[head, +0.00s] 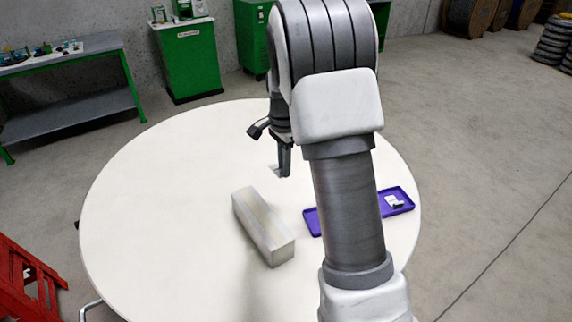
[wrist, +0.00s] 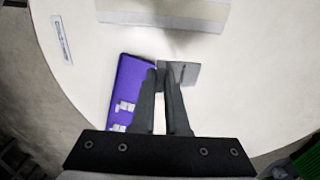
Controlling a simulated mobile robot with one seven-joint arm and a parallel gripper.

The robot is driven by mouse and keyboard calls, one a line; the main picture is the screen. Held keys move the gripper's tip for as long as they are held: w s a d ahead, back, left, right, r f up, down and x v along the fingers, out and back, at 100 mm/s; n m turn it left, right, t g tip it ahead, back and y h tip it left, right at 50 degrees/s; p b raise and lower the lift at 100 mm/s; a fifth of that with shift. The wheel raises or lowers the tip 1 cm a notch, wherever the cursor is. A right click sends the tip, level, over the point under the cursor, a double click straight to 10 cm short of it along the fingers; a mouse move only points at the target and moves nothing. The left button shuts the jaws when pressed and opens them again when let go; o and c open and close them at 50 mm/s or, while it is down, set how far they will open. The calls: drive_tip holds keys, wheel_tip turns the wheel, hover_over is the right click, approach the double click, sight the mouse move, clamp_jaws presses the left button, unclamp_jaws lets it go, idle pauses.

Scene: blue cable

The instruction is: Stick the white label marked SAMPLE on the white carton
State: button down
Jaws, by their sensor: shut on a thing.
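The white carton (head: 262,226) lies lengthwise on the round table, and its side shows at the top of the wrist view (wrist: 165,14). My gripper (head: 284,174) is above the table, just beyond and to the right of the carton's far end in the head view. In the wrist view, my gripper (wrist: 160,72) is shut on a thin, flat label (wrist: 184,73), which looks grey in shade. No print can be read on it. The held label is apart from the carton.
A purple tray (head: 400,207) with small white labels (wrist: 125,107) lies right of the carton, partly hidden behind my arm. A narrow marked strip (wrist: 61,40) lies on the table. The round white table (head: 150,200) is clear on its left side.

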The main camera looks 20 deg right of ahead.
drive_tip(key=w+a+f+p, duration=0.2)
drive_tip(key=w+a+f, duration=0.1)
drive_tip(key=a, duration=0.5)
drive_tip(key=b, duration=0.3)
hover_over(252, 204)
wheel_tip(252, 204, down, 4)
drive_tip(key=shift+r, duration=0.15)
drive_tip(key=shift+f+b, duration=0.4)
drive_tip(key=shift+f, duration=0.6)
drive_tip(key=shift+f, duration=0.95)
idle(0.7)
drive_tip(key=c, duration=0.8)
unclamp_jaws()
drive_tip(key=shift+o, duration=0.2)
drive_tip(key=shift+r, duration=0.1)
wheel_tip(252, 204, up, 7)
drive_tip(key=p, duration=0.4)
drive_tip(key=shift+p, duration=0.35)
